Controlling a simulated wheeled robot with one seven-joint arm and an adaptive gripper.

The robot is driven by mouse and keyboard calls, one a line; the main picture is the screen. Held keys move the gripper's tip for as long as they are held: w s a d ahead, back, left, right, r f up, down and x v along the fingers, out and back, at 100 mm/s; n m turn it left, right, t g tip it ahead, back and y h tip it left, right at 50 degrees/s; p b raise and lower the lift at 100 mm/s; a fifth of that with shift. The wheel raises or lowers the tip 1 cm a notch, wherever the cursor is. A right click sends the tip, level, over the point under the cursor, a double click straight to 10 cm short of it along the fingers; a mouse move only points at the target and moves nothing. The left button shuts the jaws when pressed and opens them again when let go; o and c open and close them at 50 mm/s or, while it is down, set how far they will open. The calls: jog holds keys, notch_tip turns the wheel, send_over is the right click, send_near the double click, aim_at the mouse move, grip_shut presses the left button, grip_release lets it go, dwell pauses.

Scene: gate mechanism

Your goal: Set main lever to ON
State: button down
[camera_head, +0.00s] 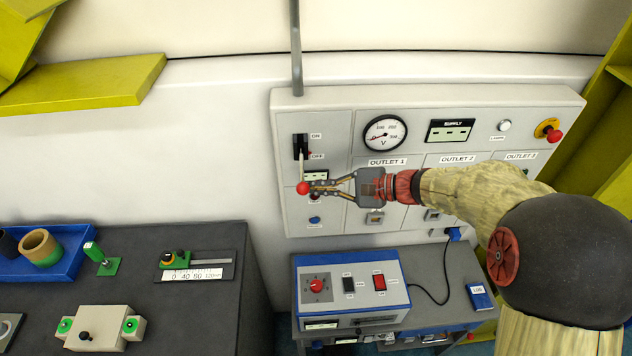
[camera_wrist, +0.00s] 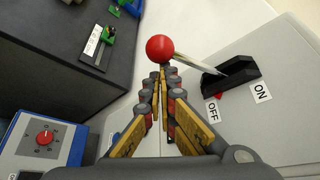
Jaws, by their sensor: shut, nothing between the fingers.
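The main lever is a metal rod with a red ball knob (camera_head: 303,188) on the left of the grey wall panel (camera_head: 340,216). Its black slot (camera_head: 300,146) has an ON label above and an OFF label below. The rod slants down and the red pointer is beside OFF. In the wrist view the red knob (camera_wrist: 160,48) is just beyond my fingertips, with the black slot (camera_wrist: 232,74) to the right. My gripper (camera_head: 315,187) is shut and empty, its tips close to the knob. I cannot tell whether they touch it.
The panel also has a round voltmeter (camera_head: 385,134), a supply display (camera_head: 449,131) and a red emergency button (camera_head: 553,134). A blue and white box (camera_head: 350,288) stands below on a low table. A dark workbench (camera_head: 216,309) with several fixtures is at left. Bare wall is left of the panel.

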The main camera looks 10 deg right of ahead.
notch_tip(320, 180, up, 8)
jog(key=s+m+g+p, duration=0.1)
jog(key=p, duration=0.1)
jog(key=shift+f+m+g+h, duration=0.15)
jog(key=shift+m+g+h, duration=0.15)
jog(key=shift+m, duration=0.1)
dwell(0.6)
notch_tip(320, 180, down, 5)
jog(key=b, duration=0.4)
jog(key=d+r, duration=0.5)
jog(key=d, duration=0.4)
jog(key=shift+s+d+r, duration=0.15)
jog(key=shift+d+r, duration=0.05)
jog(key=shift+r, duration=0.2)
